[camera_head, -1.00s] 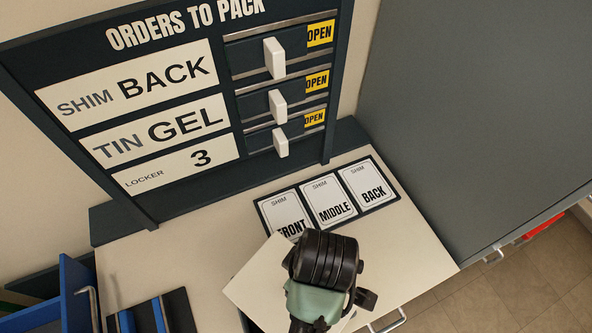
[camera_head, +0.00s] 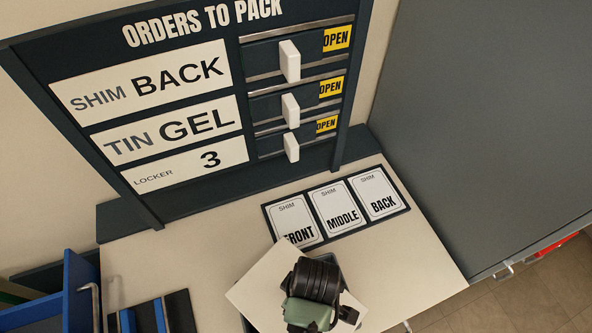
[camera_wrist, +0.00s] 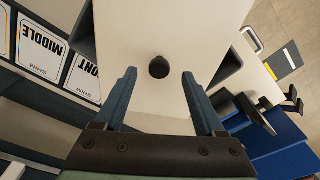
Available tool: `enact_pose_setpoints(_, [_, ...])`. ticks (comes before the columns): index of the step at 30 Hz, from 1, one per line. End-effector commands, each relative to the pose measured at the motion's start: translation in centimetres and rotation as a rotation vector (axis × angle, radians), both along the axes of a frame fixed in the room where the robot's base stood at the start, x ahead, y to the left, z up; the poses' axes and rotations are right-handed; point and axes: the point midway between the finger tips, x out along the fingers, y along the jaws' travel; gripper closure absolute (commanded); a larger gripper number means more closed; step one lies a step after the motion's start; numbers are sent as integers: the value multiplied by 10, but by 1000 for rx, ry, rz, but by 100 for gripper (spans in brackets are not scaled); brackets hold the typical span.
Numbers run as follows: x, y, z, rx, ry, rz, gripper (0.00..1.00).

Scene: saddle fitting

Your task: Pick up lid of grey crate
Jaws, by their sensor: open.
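A pale cream lid (camera_wrist: 165,25) with a dark round knob (camera_wrist: 159,67) fills the middle of the wrist view. In the head view the same lid (camera_head: 258,285) lies turned at an angle over the desk, partly hidden by my wrist. Dark grey parts, probably of the crate (camera_wrist: 230,66), show beside the lid in the wrist view; the rest of the crate is hidden. My gripper (camera_wrist: 159,75) is open above the lid. Its two blue-grey fingers stand apart, one on each side of the knob, and nothing is held. I cannot tell the exact height.
A board of orders (camera_head: 150,90) stands behind the desk (camera_head: 410,250). A rack of SHIM cards (camera_head: 338,208) lies behind the lid. A blue cabinet (camera_head: 80,290) is at the left. A tall grey cabinet (camera_head: 480,110) stands at the right. The desk's right part is clear.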

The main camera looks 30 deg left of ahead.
Motion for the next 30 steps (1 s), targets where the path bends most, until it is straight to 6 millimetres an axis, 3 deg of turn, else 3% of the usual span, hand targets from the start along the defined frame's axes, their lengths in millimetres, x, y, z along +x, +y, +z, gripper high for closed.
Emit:
enact_pose_setpoints(6, [0, 3, -21, -1, 0, -1, 28])
enact_pose_setpoints(14, [1, 3, -24, 0, -2, -1, 28])
enact_pose_setpoints(26, [1, 3, -23, 0, -2, -1, 100])
enact_pose_setpoints(30, [1, 3, -23, 0, -2, -1, 100])
